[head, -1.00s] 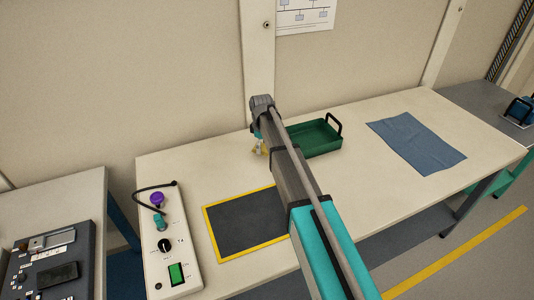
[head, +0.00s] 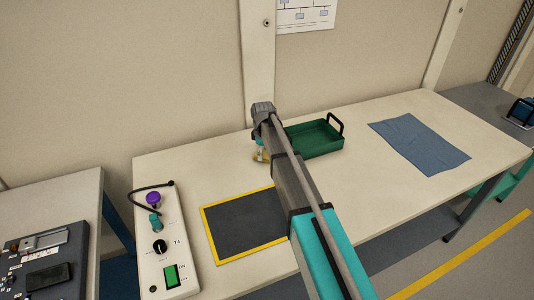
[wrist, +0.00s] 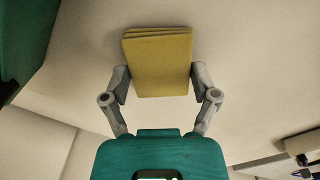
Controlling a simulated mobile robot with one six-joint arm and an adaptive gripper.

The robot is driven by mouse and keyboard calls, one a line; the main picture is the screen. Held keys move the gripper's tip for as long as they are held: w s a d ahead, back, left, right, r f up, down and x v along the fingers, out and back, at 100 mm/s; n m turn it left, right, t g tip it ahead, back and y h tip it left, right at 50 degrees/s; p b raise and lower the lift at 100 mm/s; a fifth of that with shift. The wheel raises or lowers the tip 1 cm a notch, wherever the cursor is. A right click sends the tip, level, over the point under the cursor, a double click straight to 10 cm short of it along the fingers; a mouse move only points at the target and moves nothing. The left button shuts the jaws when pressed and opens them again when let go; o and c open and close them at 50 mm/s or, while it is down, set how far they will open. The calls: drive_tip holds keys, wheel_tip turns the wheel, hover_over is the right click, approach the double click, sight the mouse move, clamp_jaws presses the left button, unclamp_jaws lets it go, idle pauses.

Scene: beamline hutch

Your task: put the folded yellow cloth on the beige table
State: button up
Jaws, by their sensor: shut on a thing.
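The folded yellow cloth (wrist: 158,62) is between the two fingers of my gripper (wrist: 159,84) in the wrist view, its stacked layers showing at the far edge. My gripper is shut on it. In the head view my gripper (head: 260,147) is over the back of the beige table (head: 365,172), left of the green tray, and a bit of the yellow cloth (head: 260,157) shows below it. My arm hides part of this area. I cannot tell whether the cloth touches the tabletop.
The green tray (head: 318,151) with black handles is just right of my gripper. A yellow-edged dark mat (head: 240,228) lies in front, a control box (head: 164,245) at left. A blue cloth (head: 420,142) lies at right. Bare tabletop lies between the mat and the back wall.

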sight(264, 155)
drive_tip(key=o, duration=0.7)
drive_tip(key=shift+f, duration=0.1)
wheel_tip(264, 155, up, 12)
drive_tip(key=p, duration=1.2)
idle(0.7)
drive_tip(key=s+d+m, duration=0.4)
drive_tip(key=s+d, duration=0.2)
drive_tip(key=s, duration=0.3)
drive_tip(key=s+d+m, duration=0.5)
drive_tip(key=s+d, duration=0.1)
drive_tip(key=s, duration=0.4)
drive_tip(key=s+d+m, duration=0.4)
drive_tip(key=s+d, duration=0.2)
drive_tip(key=s, duration=0.4)
drive_tip(key=shift+m, duration=0.3)
